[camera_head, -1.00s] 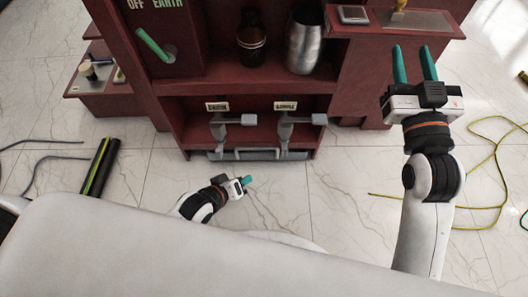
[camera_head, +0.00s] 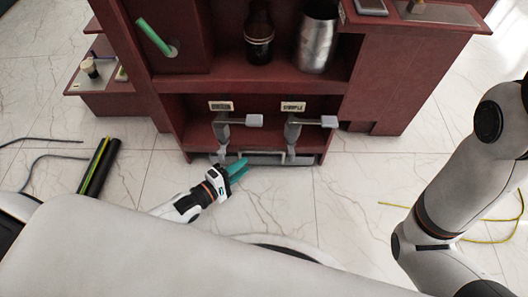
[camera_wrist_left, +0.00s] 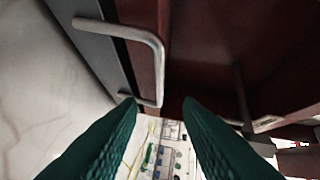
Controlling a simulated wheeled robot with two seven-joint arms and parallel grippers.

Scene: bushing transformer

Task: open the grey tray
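The grey tray (camera_head: 268,158) sits low in the dark red cabinet, under the two tap-like fittings. In the left wrist view its dark grey front (camera_wrist_left: 88,48) runs along the upper left, and a pale bent bar handle (camera_wrist_left: 157,70) stands off it. My left gripper (camera_head: 243,168) is at the tray's front, covering part of it in the head view. In the left wrist view its green fingers (camera_wrist_left: 160,103) are apart, with the handle's lower end near the gap between the tips. I cannot tell whether they touch. My right arm shows at the right; its gripper is out of view.
Two grey fittings (camera_head: 223,130) (camera_head: 291,135) stand above the tray under labels. A dark bottle (camera_head: 259,35) and a metal canister (camera_head: 316,42) stand on the shelf above. A black cylinder (camera_head: 99,166) and cables lie on the floor at left. Floor before the tray's right side is clear.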

